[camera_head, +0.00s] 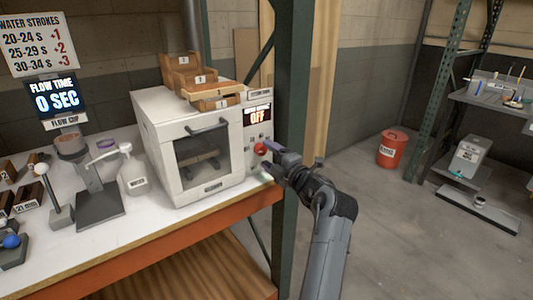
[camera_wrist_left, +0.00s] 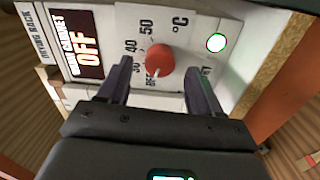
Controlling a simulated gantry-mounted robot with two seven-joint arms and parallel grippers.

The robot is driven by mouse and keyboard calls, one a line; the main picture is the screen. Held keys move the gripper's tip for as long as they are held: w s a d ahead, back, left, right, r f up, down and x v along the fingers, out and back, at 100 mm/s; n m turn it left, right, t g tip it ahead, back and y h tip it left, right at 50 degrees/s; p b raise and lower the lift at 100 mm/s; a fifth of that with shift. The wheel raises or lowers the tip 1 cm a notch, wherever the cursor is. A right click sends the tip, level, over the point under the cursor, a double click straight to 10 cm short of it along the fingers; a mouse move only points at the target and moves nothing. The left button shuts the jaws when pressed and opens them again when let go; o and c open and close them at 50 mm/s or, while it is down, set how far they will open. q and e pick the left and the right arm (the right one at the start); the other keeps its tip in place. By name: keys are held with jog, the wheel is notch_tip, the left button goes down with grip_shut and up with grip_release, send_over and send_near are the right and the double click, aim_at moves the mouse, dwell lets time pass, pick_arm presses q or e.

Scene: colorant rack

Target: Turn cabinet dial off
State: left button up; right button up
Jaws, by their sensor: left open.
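The cabinet dial is a red round knob (camera_head: 260,149) on the right-hand panel of the white drying cabinet (camera_head: 152,128). In the left wrist view the dial (camera_wrist_left: 160,59) has a scale with 30, 40 and 50 °C, and its white pointer mark lies toward the OFF label. The cabinet display (camera_head: 257,115) reads OFF, as it does in the left wrist view (camera_wrist_left: 80,46). My left gripper (camera_head: 269,162) is open in front of the panel. In the left wrist view its fingers (camera_wrist_left: 160,76) are on either side of the dial, apparently not touching it.
Wooden racks (camera_head: 193,80) stand on the cabinet. A white bottle (camera_head: 131,173) and cup stands are to its left on the bench. A green post (camera_head: 289,100) rises close behind my left gripper.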

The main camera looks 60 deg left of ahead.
pick_arm(q)
jog(key=d+p, duration=0.1)
jog(key=d, duration=0.8)
jog(key=shift+w+f, duration=0.15)
jog(key=shift+w, duration=0.2)
jog(key=shift+a, duration=0.1)
